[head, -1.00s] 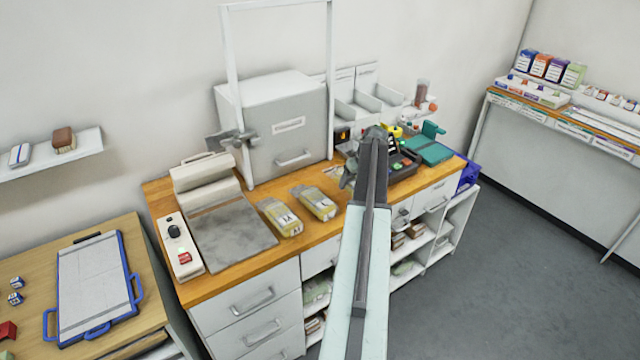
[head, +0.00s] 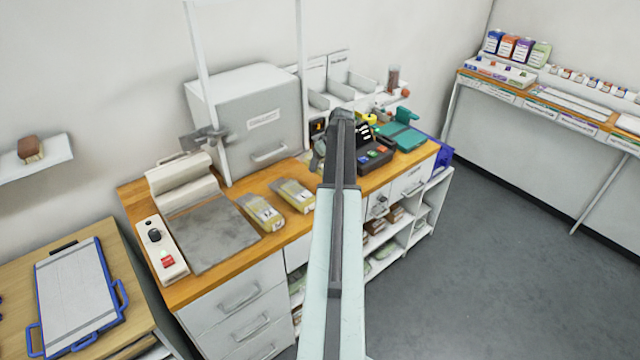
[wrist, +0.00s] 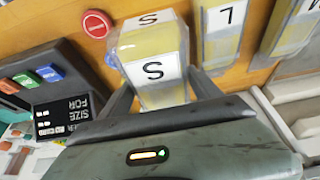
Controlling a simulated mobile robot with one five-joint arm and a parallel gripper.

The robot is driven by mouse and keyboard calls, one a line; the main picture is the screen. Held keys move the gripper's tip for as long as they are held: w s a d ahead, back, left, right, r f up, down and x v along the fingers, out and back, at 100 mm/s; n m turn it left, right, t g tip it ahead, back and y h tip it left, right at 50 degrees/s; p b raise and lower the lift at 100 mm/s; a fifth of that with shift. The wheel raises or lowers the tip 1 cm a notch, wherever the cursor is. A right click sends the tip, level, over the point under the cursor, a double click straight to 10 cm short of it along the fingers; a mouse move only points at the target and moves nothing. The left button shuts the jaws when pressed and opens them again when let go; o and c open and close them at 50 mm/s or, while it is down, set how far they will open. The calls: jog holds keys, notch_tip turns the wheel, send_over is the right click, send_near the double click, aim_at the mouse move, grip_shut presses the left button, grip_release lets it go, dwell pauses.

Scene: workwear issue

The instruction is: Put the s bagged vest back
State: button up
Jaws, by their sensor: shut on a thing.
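The S bagged vest (wrist: 158,72), a yellow packet in clear wrap with a white label marked S, is between the fingers of my gripper (wrist: 162,92) in the wrist view. My gripper is shut on it. In the head view my own arm hides the vest, and only part of my gripper (head: 322,150) shows above the workbench. A bagged vest marked L (wrist: 222,32) lies beside it in the wrist view, and one marked M (wrist: 295,28) lies farther right. Two bagged vests (head: 262,212) (head: 294,195) lie on the wooden worktop in the head view.
A dark device with coloured buttons (head: 374,157) and a red round button (wrist: 97,23) are close to my gripper. A grey cabinet (head: 250,125), a flat grey plate (head: 212,235) and a teal device (head: 404,132) stand on the worktop (head: 205,287). Open floor lies to the right.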

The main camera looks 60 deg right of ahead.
jog(key=shift+f+b, duration=3.6)
jog(key=shift+f, duration=0.75)
jog(key=o, duration=1.3)
jog(key=shift+r, duration=0.1)
jog(key=shift+o, duration=0.2)
jog(key=shift+r, duration=0.1)
jog(key=shift+s+r+p, duration=0.1)
jog(key=shift+r+p, duration=0.25)
jog(key=shift+p, duration=0.2)
jog(key=p+v, duration=1)
jog(key=v, duration=0.1)
jog(key=shift+s+a+r+p, duration=0.1)
jog(key=shift+s+r+p, duration=0.05)
jog(key=shift+r+p, duration=0.2)
jog(key=shift+f, duration=0.2)
